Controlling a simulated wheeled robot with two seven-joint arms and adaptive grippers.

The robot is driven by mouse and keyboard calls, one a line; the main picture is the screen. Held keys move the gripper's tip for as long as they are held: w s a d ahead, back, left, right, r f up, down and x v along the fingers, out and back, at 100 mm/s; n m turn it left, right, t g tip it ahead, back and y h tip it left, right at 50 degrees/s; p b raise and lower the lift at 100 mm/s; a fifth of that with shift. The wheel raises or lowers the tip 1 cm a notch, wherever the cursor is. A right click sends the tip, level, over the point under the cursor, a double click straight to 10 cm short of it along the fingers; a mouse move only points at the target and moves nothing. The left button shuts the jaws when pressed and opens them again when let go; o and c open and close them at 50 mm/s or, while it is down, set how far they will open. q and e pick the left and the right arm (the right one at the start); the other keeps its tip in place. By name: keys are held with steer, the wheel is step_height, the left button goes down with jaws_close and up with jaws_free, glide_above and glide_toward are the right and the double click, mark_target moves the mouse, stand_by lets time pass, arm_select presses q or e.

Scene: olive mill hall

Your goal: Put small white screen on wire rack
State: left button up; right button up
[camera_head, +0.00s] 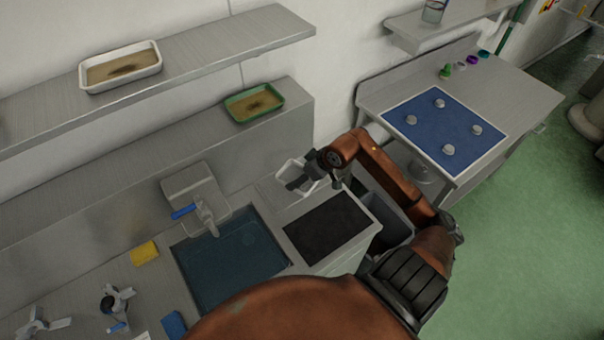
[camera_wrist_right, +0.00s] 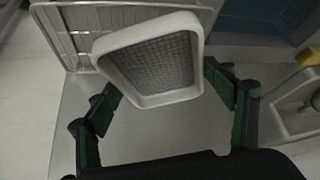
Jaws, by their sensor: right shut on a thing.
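The small white screen (camera_head: 285,174) has a white rim and a grey mesh. It is in my right gripper (camera_head: 312,170), at the back of the counter. In the right wrist view the small white screen (camera_wrist_right: 154,64) sits tilted between the two fingers, over the near part of the wire rack (camera_wrist_right: 68,42). I cannot tell whether screen and rack touch. In the head view the wire rack (camera_head: 270,188) is partly hidden by the screen and gripper. My left gripper is not in view.
A sink (camera_head: 232,262) with a tap lies left of a dark mat (camera_head: 328,228). A yellow sponge (camera_head: 144,252) lies left of the sink. A green tray (camera_head: 254,103) and a white tray (camera_head: 121,67) stand on shelves behind. A blue mat (camera_head: 443,130) with several grey pieces covers the right table.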

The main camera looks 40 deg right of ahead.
steer(key=w+d+f, duration=0.2)
steer(key=w+d, duration=0.1)
steer(key=shift+d+b, duration=0.2)
steer(key=shift+b, duration=0.1)
steer(key=w+d+f, duration=0.2)
steer(key=f, duration=0.1)
steer(key=w+d+f, duration=0.1)
steer(key=f, duration=0.1)
steer(key=shift+d+f, duration=0.1)
steer(key=shift+d, duration=0.1)
steer(key=shift+w+d+f, duration=0.2)
steer(key=shift+f, duration=0.35)
steer(key=shift+f+p, duration=0.4)
steer(key=shift+f, duration=0.95)
steer(key=o, duration=0.9)
steer(key=shift+f, duration=0.15)
steer(key=o, duration=0.3)
